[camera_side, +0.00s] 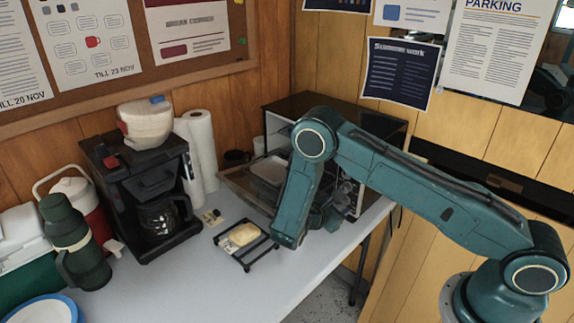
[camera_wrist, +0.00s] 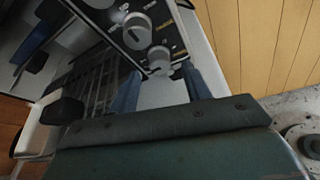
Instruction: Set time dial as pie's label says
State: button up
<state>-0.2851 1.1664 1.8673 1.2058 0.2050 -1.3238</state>
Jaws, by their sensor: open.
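The toaster oven (camera_side: 290,103) stands at the back of the table, partly hidden by my arm. In the wrist view its control panel shows several grey knobs in a row: an upper one at the edge (camera_wrist: 98,3), a middle knob (camera_wrist: 138,27) and a lower knob (camera_wrist: 160,58). I cannot read which is the time dial. My gripper (camera_wrist: 161,74) is open, its fingers either side of the lower knob's line; contact is unclear. A pale yellowish item, perhaps the pie (camera_side: 243,235), sits on a black rack (camera_side: 262,256). No label on it is readable.
The oven door (camera_side: 236,184) is down, with a pale dish (camera_side: 270,170) at the opening. A coffee maker (camera_side: 140,190), paper rolls (camera_side: 199,140), a green flask (camera_side: 72,240) and a small card (camera_side: 212,216) stand to the left. The front tabletop is clear.

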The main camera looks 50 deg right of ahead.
aim_at(344, 202)
jog(key=shift+x, duration=1.4)
jog(key=c, duration=1)
jog(key=shift+t, duration=0.3)
jog(key=m+t, duration=0.1)
jog(key=m, duration=0.1)
jog(key=m+t, duration=0.1)
jog(key=m, duration=0.1)
jog(key=shift+s+f+h, duration=0.1)
jog(key=shift+s+h, duration=0.15)
jog(key=shift+h, duration=0.15)
jog(key=m+t+h, duration=0.1)
jog(key=m, duration=0.3)
jog(key=shift+f+t, duration=0.15)
jog(key=shift+t, duration=0.25)
